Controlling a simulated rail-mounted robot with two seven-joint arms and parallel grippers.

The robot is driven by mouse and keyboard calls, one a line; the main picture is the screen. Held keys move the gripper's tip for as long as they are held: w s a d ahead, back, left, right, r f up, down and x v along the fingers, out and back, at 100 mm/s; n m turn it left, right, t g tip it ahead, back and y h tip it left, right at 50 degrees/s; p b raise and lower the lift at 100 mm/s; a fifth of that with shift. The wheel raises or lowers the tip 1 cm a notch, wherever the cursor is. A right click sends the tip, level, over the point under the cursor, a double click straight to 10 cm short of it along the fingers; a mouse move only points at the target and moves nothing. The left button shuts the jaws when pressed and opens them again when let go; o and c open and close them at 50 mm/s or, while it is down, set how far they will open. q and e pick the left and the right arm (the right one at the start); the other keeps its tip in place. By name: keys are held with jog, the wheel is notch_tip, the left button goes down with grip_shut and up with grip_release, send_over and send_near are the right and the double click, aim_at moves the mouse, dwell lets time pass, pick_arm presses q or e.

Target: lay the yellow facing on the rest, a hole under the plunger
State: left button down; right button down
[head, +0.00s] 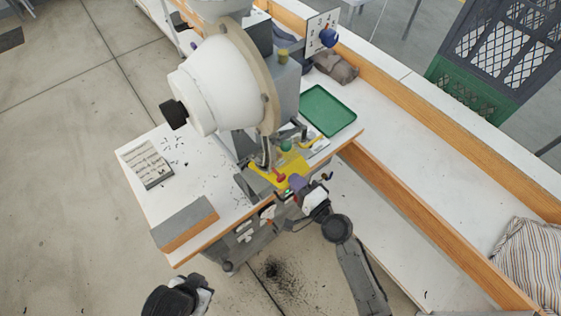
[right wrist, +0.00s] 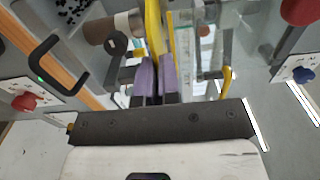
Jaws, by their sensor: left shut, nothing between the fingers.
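The yellow facing (head: 292,168) is at the front of the press, in the rest area below the press head; it also shows nearly edge-on in the right wrist view (right wrist: 152,30). My right gripper (head: 298,183) has purple finger pads (right wrist: 157,80), closed together on the facing's near edge. The press (head: 215,85) has a big white rounded housing and hides part of the facing. I cannot tell whether a hole lies under the plunger or whether the facing touches the rest. My left gripper (head: 207,284) is shut and empty, low in the head view, away from the bench.
A green tray (head: 328,110) lies behind and right of the press. A red knob (head: 281,178) is close to my right gripper.

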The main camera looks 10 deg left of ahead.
jog(key=shift+s, duration=0.1)
dwell(0.6)
jog(key=shift+s+a+r, duration=0.1)
jog(key=shift+a, duration=0.05)
jog(key=shift+s+a+r+p, duration=0.1)
jog(key=shift+s+a+p, duration=0.75)
jog(key=shift+s+a, duration=0.4)
dwell(0.8)
dwell(0.5)
dwell(0.5)
jog(key=c, duration=1.3)
grip_release()
jog(key=shift+o, duration=0.2)
